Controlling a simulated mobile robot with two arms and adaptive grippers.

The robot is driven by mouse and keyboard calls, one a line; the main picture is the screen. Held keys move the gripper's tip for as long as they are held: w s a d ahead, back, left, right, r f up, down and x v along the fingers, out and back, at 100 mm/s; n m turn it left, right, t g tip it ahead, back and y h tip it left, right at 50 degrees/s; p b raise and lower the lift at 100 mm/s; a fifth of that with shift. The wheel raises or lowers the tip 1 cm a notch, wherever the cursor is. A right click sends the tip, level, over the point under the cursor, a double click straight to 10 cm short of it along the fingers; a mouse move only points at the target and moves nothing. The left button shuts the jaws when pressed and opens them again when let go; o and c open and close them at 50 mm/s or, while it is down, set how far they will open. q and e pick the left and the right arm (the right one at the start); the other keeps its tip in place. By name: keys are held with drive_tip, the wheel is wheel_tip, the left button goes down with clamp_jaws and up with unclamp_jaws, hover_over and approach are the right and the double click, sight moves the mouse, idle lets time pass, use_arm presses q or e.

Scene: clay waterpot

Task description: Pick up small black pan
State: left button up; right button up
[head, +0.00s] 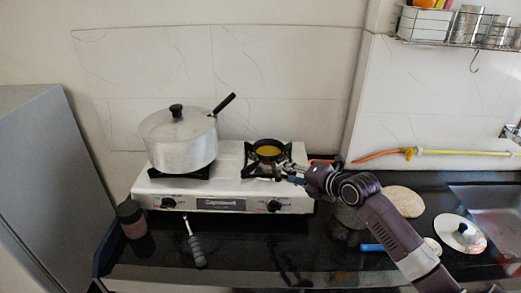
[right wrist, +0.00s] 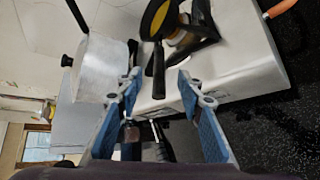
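The small black pan (head: 268,151) sits on the right burner of the white stove, with something yellow inside. In the right wrist view the pan (right wrist: 149,22) is at the top, and its black handle (right wrist: 158,72) points down between my finger tips. My right gripper (head: 284,172) is at the front right edge of that burner. In the right wrist view its blue fingers (right wrist: 160,78) are spread on both sides of the handle, with visible gaps. In the head view the gripper partly hides the handle. My left gripper does not show.
A large lidded pot (head: 183,143) stands on the left burner of the stove (head: 226,188). A black-handled utensil (head: 195,247) and a dark jar (head: 131,219) are in front and left. A pot lid (head: 460,233) and a round board (head: 403,201) lie right, near the sink.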

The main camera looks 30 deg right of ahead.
sight(277, 170)
drive_tip(key=shift+p+x, duration=1.65)
drive_tip(key=shift+x, duration=1.75)
drive_tip(key=c, duration=0.5)
clamp_jaws()
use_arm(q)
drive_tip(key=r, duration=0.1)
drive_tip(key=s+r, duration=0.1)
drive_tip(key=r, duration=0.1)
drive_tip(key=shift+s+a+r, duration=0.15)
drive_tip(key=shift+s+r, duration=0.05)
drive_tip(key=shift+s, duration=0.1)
use_arm(e)
drive_tip(key=shift+d+r, duration=0.1)
drive_tip(key=shift+r, duration=0.1)
